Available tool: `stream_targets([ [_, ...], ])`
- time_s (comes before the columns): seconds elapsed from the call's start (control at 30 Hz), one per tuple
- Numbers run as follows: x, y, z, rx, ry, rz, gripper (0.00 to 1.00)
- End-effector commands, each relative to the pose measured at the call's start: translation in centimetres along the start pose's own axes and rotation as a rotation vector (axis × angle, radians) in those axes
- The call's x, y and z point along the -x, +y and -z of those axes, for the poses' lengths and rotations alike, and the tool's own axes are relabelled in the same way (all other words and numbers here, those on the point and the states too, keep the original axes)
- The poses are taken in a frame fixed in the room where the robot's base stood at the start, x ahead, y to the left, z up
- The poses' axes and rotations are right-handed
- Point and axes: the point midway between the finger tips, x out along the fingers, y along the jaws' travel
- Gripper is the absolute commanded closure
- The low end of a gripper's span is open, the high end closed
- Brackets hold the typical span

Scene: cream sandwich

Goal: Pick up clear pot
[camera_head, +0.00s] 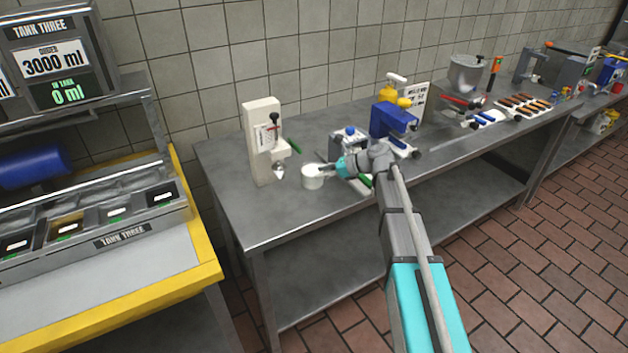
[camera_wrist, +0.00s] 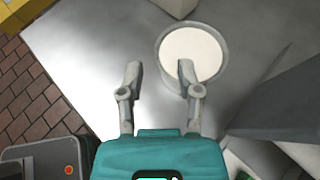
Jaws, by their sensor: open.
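A small round pot (camera_head: 312,177) stands on the metal table, just left of my gripper in the head view. In the wrist view the pot (camera_wrist: 195,45) shows from above, with a grey rim and a pale cream-white inside. My gripper (camera_wrist: 159,72) is open. Its right finger overlaps the lower part of the pot in the wrist view, and its left finger is outside the rim to the left. I cannot tell whether the right finger touches the pot. In the head view my gripper (camera_head: 328,168) is at the pot's right side.
A cream-coloured dispenser (camera_head: 264,142) stands behind and left of the pot. A blue machine (camera_head: 392,122) and a small grey box with a blue top (camera_head: 349,143) are to the right. The table's front left (camera_head: 260,215) is clear.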

Motion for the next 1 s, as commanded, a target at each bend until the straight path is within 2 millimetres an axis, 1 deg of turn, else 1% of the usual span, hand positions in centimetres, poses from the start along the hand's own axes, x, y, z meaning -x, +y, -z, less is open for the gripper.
stream_targets([
  [0.03,-0.7,0.0,0.4,0.001,0.0,-0.001,0.55],
  [0.2,-2.6,0.0,0.6,0.001,0.0,-0.001,0.55],
  [0.3,-3.5,0.0,0.5,0.0,0.0,-0.001,0.55],
  [0.4,-4.0,0.0,0.5,0.0,0.0,0.0,0.55],
  [0.97,-4.1,0.1,0.3,0.0,0.0,0.0,0.55],
  [1.0,-4.1,0.1,0.3,0.0,0.0,0.0,0.57],
])
